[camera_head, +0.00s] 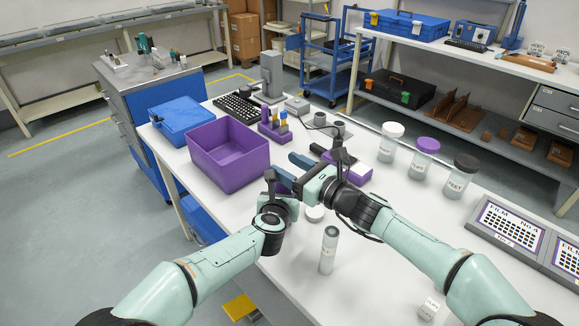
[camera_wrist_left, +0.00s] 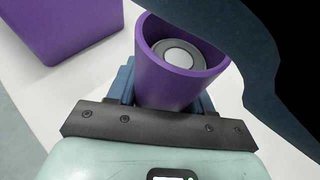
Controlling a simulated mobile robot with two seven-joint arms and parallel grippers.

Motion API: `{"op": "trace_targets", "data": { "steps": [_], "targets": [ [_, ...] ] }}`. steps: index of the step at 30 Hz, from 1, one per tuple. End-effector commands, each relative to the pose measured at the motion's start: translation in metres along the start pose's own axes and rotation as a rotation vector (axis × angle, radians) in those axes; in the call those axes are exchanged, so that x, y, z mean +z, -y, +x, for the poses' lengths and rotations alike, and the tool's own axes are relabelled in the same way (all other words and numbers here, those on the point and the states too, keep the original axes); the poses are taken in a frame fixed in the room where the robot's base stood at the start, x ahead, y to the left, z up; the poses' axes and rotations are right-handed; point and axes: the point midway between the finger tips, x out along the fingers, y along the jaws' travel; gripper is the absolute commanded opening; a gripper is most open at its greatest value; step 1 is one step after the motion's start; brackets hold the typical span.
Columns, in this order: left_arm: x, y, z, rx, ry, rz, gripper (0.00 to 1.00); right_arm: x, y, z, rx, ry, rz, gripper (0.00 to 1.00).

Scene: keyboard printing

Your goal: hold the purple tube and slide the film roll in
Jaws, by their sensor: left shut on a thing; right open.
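The purple tube (camera_wrist_left: 168,82) stands with its open mouth towards the camera in the left wrist view. My left gripper (camera_wrist_left: 165,98) is shut around it, with a dark blue finger on each side. A round grey-and-white end, apparently the film roll (camera_wrist_left: 180,57), sits inside the mouth, below the rim. My right gripper (camera_head: 287,165) is open in the head view, its blue fingers pointing left above the left gripper. One dark blue finger also crosses the right side of the wrist view, beside the tube. The tube is mostly hidden by the grippers in the head view.
A purple bin (camera_head: 228,158) stands just left of the grippers. Lidded jars (camera_head: 422,160) and sample panels (camera_head: 510,228) line the right side. A keyboard (camera_head: 238,107) lies behind.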

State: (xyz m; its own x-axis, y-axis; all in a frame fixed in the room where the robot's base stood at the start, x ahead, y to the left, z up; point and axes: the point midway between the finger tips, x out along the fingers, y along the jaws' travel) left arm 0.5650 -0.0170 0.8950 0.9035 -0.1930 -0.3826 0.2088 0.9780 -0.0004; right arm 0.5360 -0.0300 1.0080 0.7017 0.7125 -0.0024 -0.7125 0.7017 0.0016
Motion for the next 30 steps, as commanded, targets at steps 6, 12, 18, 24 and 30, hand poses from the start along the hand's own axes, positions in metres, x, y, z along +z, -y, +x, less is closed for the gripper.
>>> {"op": "trace_targets", "data": {
  "steps": [6,12,18,24,30],
  "targets": [
    [0.0,0.003,0.0,-0.006,0.001,0.003,0.2,0.001,-0.005,-0.021,0.013,0.002,-0.002,0.64],
    [0.0,0.001,0.0,-0.003,0.0,0.002,0.2,0.002,-0.003,-0.066,0.007,0.002,-0.004,0.64],
    [0.0,0.002,0.0,-0.004,0.0,0.002,0.2,0.001,-0.001,-0.102,0.001,0.0,-0.002,0.64],
    [0.0,0.002,0.0,-0.004,0.0,0.002,0.2,0.0,0.0,-0.118,0.001,0.0,0.0,0.64],
    [0.0,0.002,0.0,-0.005,0.0,0.002,0.2,0.0,0.0,-0.12,0.0,0.0,0.0,0.64]
  ]
}}
